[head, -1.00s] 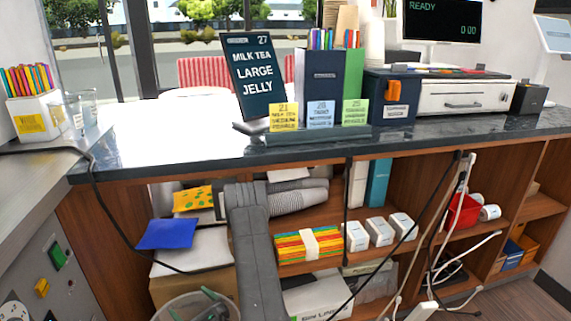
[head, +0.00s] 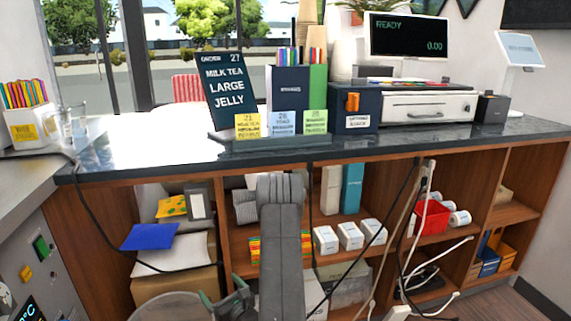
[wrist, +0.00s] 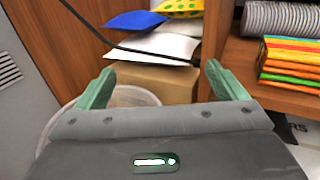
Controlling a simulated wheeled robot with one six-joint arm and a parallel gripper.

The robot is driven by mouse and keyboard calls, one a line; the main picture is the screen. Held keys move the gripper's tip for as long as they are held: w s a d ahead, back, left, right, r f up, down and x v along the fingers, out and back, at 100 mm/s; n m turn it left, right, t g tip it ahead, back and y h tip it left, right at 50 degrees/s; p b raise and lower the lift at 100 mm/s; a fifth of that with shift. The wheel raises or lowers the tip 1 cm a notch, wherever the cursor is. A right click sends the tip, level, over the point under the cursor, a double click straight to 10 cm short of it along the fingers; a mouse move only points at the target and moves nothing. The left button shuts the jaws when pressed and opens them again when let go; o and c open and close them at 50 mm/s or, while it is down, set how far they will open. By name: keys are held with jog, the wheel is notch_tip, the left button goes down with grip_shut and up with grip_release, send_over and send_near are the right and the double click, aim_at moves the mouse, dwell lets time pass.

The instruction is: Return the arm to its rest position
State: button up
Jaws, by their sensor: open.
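My arm (head: 282,240) rises from the bottom of the head view in front of the shelves, folded back downward. My gripper (head: 222,301) shows low in the head view, with green fingertips over a round bin. In the wrist view my gripper (wrist: 160,88) has its two green fingers wide apart, with nothing between them. The pale bin (wrist: 130,97) lies just beyond the fingers, and a cardboard box (wrist: 155,82) is behind it.
The dark counter (head: 400,142) runs across the view with an order screen (head: 229,90) and a cash drawer (head: 427,108) on it. Open shelves below hold a blue packet (head: 150,236), white boxes (head: 350,236) and a red bin (head: 431,216). Cables (head: 396,240) hang at the right.

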jog(key=w+d+r+m+t+h+p, duration=0.1)
jog(key=w+d+r+h+p, duration=0.1)
jog(key=d+r+p, duration=0.4)
jog(key=w+d+r+m+t+h+p, duration=0.1)
jog(key=w+d+r+m+h+p, duration=0.1)
jog(key=w+d+r+p, duration=0.2)
jog(key=d+r+p, duration=0.3)
jog(key=d+r, duration=0.5)
jog(key=d, duration=0.1)
jog(key=shift+w+d+t+h, duration=0.25)
jog(key=shift+t+h, duration=0.05)
jog(key=shift+t, duration=0.1)
jog(key=shift+r, duration=0.1)
jog(key=shift+s, duration=0.1)
